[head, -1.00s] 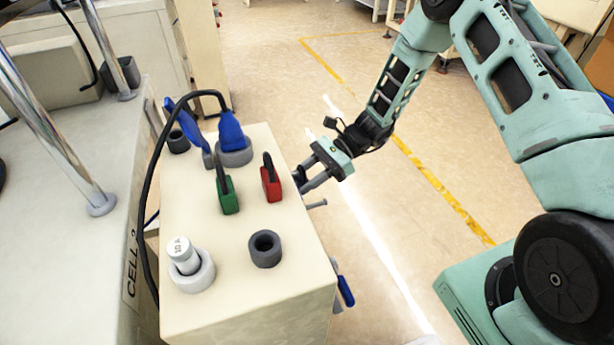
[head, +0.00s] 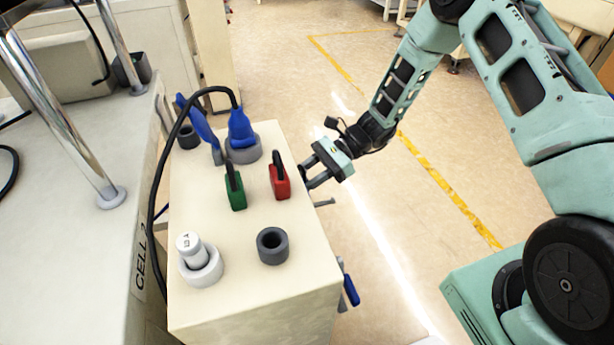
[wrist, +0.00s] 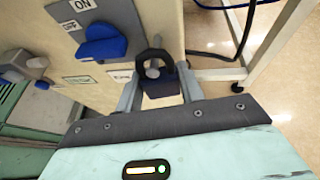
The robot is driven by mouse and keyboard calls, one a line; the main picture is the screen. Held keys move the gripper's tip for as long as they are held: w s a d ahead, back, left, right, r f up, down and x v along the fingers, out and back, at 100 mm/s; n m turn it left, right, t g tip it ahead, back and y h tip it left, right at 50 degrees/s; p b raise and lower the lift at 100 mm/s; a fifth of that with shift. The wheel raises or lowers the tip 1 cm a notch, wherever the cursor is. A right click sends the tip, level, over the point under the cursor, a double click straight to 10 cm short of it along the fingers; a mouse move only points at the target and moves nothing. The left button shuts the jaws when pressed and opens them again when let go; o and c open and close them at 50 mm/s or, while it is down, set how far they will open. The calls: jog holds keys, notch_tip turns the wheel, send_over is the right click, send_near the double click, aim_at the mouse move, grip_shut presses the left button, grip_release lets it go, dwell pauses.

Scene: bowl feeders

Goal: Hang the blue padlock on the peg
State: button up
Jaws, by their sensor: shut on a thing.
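The blue padlock (wrist: 162,88), dark blue with a black shackle, is between the fingers of my gripper (wrist: 158,92) in the wrist view. My gripper is shut on its body, with the shackle pointing away from the palm. A grey peg (wrist: 152,72) on the cabinet's side shows within the shackle's loop; I cannot tell how far it passes through. In the head view my gripper (head: 307,180) is close to the cabinet's right side, and the peg (head: 325,203) sticks out just below it. The padlock is hidden there.
On the cabinet top (head: 215,285) stand a green padlock (head: 236,190), a red padlock (head: 280,180), a blue plug (head: 240,130) and a dark ring socket (head: 273,246). A blue switch handle (wrist: 102,42) juts from the cabinet's side near the peg.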

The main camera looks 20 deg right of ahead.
jog(key=shift+a, duration=0.5)
jog(key=shift+f, duration=0.3)
dwell(0.9)
jog(key=o, duration=1.4)
jog(key=p+v, duration=0.3)
jog(key=v, duration=0.4)
jog(key=shift+s+r, duration=0.1)
dwell(0.3)
